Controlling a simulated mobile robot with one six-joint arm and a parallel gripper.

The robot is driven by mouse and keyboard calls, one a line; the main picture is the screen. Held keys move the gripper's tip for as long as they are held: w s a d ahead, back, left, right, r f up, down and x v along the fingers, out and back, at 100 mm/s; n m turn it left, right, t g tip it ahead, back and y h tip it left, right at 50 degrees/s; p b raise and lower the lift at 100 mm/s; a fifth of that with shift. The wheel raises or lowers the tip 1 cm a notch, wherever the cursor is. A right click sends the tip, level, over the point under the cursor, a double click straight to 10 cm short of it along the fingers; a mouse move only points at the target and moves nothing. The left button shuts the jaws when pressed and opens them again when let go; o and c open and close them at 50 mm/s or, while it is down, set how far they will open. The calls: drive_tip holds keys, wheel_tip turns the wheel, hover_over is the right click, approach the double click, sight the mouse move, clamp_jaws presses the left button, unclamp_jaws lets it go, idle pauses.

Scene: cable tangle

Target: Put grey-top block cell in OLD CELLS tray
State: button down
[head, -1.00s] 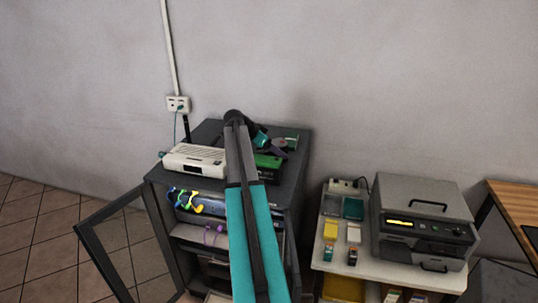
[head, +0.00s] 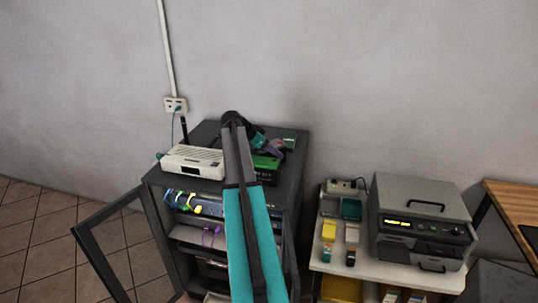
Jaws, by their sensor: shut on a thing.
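My gripper (head: 277,148) is above the right part of the dark cabinet top, just over a green box (head: 264,165). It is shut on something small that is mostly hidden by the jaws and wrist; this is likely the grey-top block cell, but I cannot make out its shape. The box is partly covered by my arm. Two small trays, one grey (head: 330,203) and one green (head: 351,209), lie at the back left of the bench. No label on either is readable, so I cannot tell which is OLD CELLS.
A white router (head: 193,161) stands left on the cabinet (head: 165,178), whose door (head: 95,240) hangs open. Yellow (head: 329,230) and white (head: 352,232) blocks stand on the bench, left of a grey machine (head: 420,222).

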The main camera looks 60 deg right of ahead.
drive_tip(key=shift+r, duration=0.25)
wheel_tip(320, 180, up, 18)
drive_tip(key=b, duration=0.4)
idle(0.6)
drive_tip(key=shift+s+f, duration=0.15)
idle(0.6)
